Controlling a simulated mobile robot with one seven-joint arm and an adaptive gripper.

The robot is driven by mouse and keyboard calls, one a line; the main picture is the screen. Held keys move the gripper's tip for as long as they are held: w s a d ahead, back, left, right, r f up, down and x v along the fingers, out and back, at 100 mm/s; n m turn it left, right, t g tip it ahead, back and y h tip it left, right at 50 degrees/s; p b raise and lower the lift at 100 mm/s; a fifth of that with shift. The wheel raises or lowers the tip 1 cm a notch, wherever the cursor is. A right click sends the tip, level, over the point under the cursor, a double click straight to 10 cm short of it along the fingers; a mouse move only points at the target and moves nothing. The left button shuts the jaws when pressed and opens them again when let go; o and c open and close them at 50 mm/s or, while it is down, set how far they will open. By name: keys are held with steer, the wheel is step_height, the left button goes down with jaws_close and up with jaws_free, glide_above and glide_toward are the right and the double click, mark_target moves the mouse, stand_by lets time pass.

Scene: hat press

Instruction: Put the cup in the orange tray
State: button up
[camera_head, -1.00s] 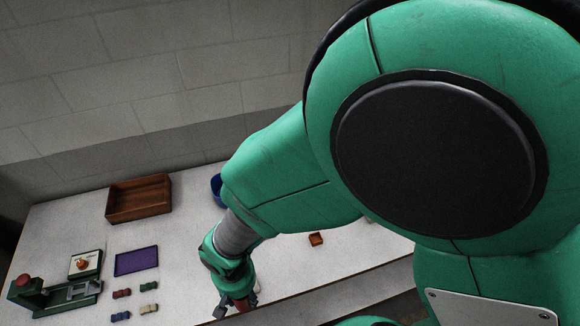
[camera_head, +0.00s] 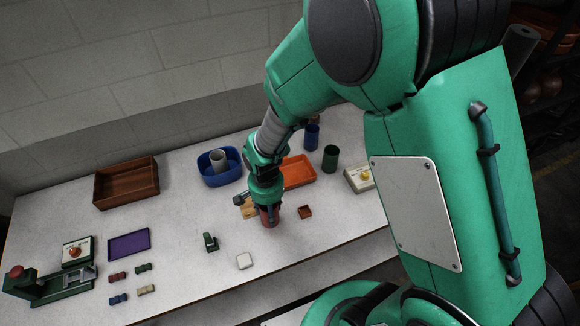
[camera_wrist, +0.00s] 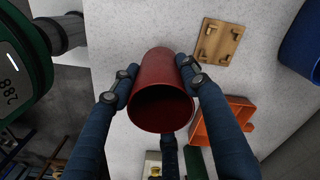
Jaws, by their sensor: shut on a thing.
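A red cup (camera_head: 269,217) is in my gripper (camera_head: 266,203), near the front of the white table. In the wrist view the same cup (camera_wrist: 160,62) sits between the fingers of my gripper (camera_wrist: 156,76), which press on its two sides. I see its dark open mouth. I cannot tell whether its far end touches the table. The orange tray (camera_head: 299,174) lies behind and to the right of the cup, and looks empty where visible. My arm covers part of its left side. The tray (camera_wrist: 241,103) also shows in the wrist view, partly hidden by a finger.
A blue cup (camera_head: 312,138) and a green cup (camera_head: 331,159) stand near the tray. A small orange box (camera_head: 305,212) lies right of the red cup. A blue tub (camera_head: 232,176) with a grey cup (camera_head: 218,158) stands back left. A wooden piece (camera_wrist: 217,42) lies beside the gripper.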

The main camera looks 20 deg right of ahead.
steer(key=w+d+m, duration=0.2)
steer(key=d+m, duration=0.1)
steer(key=d, duration=0.4)
steer(key=w+d+m, duration=0.2)
steer(key=d+m, duration=0.1)
steer(key=d, duration=0.3)
steer(key=shift+w+d+p, duration=0.25)
steer(key=shift+d+p, duration=0.05)
steer(key=shift+d, duration=0.1)
glide_toward(290, 173)
steer(key=shift+s+r+b, duration=0.3)
steer(key=shift+b, duration=0.1)
steer(key=shift+w+d+f, duration=0.1)
steer(key=shift+w+f, duration=0.2)
steer(key=shift+w, duration=0.15)
steer(key=shift+f, duration=1.5)
steer(key=shift+f+b, duration=0.2)
steer(key=shift+b, duration=0.15)
